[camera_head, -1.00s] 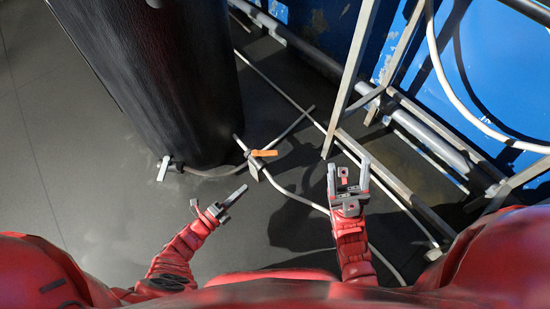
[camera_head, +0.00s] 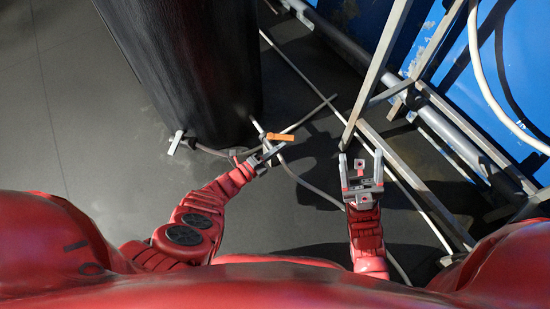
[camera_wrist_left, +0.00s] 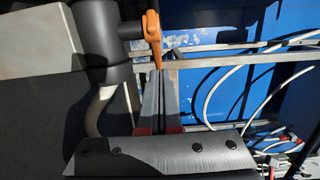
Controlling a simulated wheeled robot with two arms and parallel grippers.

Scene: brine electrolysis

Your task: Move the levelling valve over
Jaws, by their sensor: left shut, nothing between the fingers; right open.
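A valve with an orange lever (camera_head: 281,137) sits on the pipework near the floor, right of the black tank's foot; I take it to be the levelling valve. The lever points to the right in the head view. In the left wrist view the orange lever (camera_wrist_left: 153,38) hangs down from a dark pipe body, just beyond my fingertips. My left gripper (camera_head: 270,153) is shut and empty, its tips just below the lever; whether they touch it I cannot tell. It also shows in the left wrist view (camera_wrist_left: 160,82). My right gripper (camera_head: 363,163) is open and empty, right of the valve.
The tall black tank (camera_head: 190,70) stands behind. A second valve with a white lever (camera_head: 174,143) is at its left foot. Metal frame bars (camera_head: 377,75), pipes and a white hose (camera_head: 485,80) fill the right. The floor at left is clear.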

